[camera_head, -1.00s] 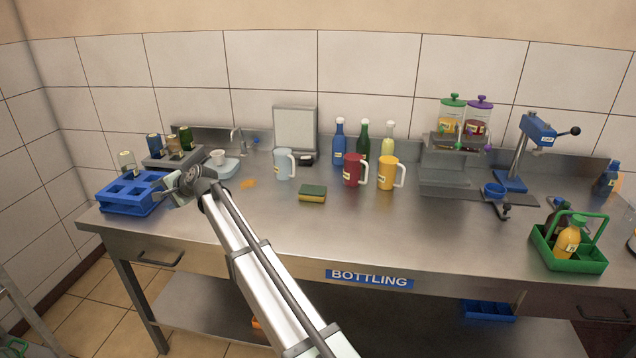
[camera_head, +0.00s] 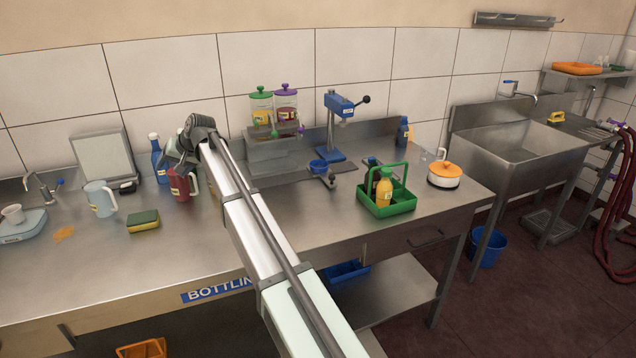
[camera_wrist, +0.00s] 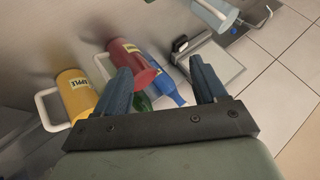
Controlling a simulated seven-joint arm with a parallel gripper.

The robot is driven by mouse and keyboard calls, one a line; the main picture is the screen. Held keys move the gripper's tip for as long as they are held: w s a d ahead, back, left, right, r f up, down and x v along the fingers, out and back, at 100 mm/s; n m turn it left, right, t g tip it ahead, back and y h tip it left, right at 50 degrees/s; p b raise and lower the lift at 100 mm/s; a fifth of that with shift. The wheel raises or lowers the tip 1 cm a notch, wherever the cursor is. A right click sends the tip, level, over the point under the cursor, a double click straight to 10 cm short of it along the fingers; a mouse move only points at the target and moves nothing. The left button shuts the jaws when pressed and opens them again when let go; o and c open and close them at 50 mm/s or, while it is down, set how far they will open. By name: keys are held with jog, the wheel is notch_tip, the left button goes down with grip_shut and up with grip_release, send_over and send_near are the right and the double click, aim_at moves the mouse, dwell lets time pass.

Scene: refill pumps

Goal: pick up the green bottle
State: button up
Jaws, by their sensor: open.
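The green bottle shows only as a small green patch (camera_wrist: 141,102) in the wrist view, beside the left finger and mostly covered by it; my arm hides it in the head view. My gripper (camera_wrist: 160,68) is open and empty, and it also shows in the head view (camera_head: 180,152) above the bench near the red mug (camera_head: 180,185). The blue bottle (camera_head: 158,160) stands just left of the gripper. In the wrist view the red mug (camera_wrist: 131,64) and blue bottle (camera_wrist: 160,80) appear between the fingers, and the yellow mug (camera_wrist: 76,95) lies to the left.
The light blue mug (camera_head: 100,200) and sponge (camera_head: 144,220) stand left on the bench (camera_head: 110,262). The dispenser stand (camera_head: 275,155), blue press (camera_head: 335,125) and green carrier (camera_head: 400,204) are to the right. The front strip of the bench is mostly clear.

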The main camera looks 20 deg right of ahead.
jog(key=d+r+h, duration=0.2)
jog(key=d, duration=1.9)
jog(key=g+h, duration=0.2)
jog(key=h, duration=0.2)
send_near(374, 163)
jog(key=shift+n, duration=0.3)
jog(key=x, duration=0.5)
jog(key=shift+d+f, duration=0.15)
jog(key=shift+f, duration=0.05)
jog(key=shift+w+d+x, duration=0.1)
jog(key=shift+w+x, duration=0.1)
jog(key=shift+x, duration=1.15)
jog(key=shift+w+d+x, duration=0.1)
jog(key=shift+w+x, duration=0.1)
jog(key=shift+x, duration=1.15)
jog(key=shift+r, duration=0.15)
jog(key=shift+c, duration=0.4)
grip_shut()
